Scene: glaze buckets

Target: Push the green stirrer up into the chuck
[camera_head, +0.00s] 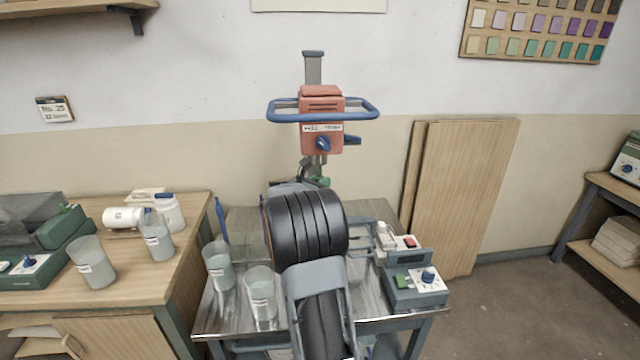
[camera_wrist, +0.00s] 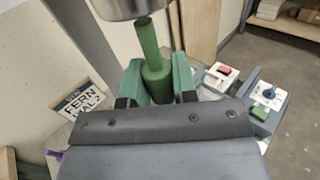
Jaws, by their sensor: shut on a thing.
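The green stirrer (camera_wrist: 150,42) stands about upright in the wrist view, its thin shank above a thicker collar. My gripper (camera_wrist: 157,78) is shut on this collar, with a green finger on each side. The metal chuck (camera_wrist: 122,8) is cut off by the top edge. The shank's top end shows by the chuck's lower rim; I cannot tell whether it is touching or in front. In the head view the orange mixer (camera_head: 321,110) with its blue guard handle stands above my arm. My arm hides most of my gripper and the stirrer there.
A metal-topped cart (camera_head: 215,315) carries cups (camera_head: 261,295) at left and a control box (camera_head: 418,286) with a blue knob at right. A wooden bench (camera_head: 140,290) with cups and bottles stands at far left. Wooden boards (camera_head: 465,195) lean on the wall.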

